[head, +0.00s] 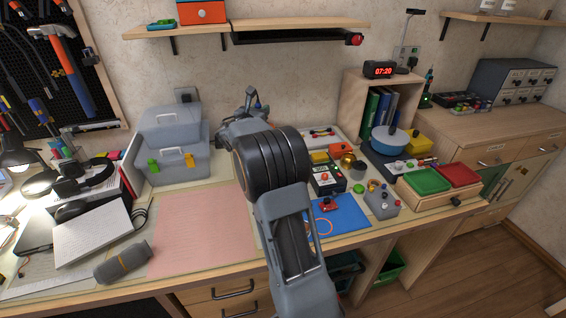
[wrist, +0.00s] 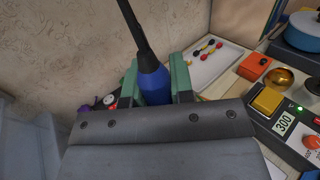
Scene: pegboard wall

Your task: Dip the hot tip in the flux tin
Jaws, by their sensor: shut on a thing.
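My gripper (wrist: 156,84) is shut on the blue handle of the soldering iron (wrist: 154,83); a black cord runs up from it in the wrist view. The hot tip is hidden below my gripper. In the head view my gripper (head: 250,105) is above the back of the bench, behind my arm. The soldering station (head: 326,180) stands to its right, and its 300 display (wrist: 284,123) shows in the wrist view. A brass cup (head: 347,160) sits behind the station, also in the wrist view (wrist: 281,80). I cannot tell which small round container is the flux tin.
A white tray (wrist: 197,70) with coloured parts lies at the back. The pink mat (head: 198,228) is clear. A shelf (head: 270,25) hangs above.

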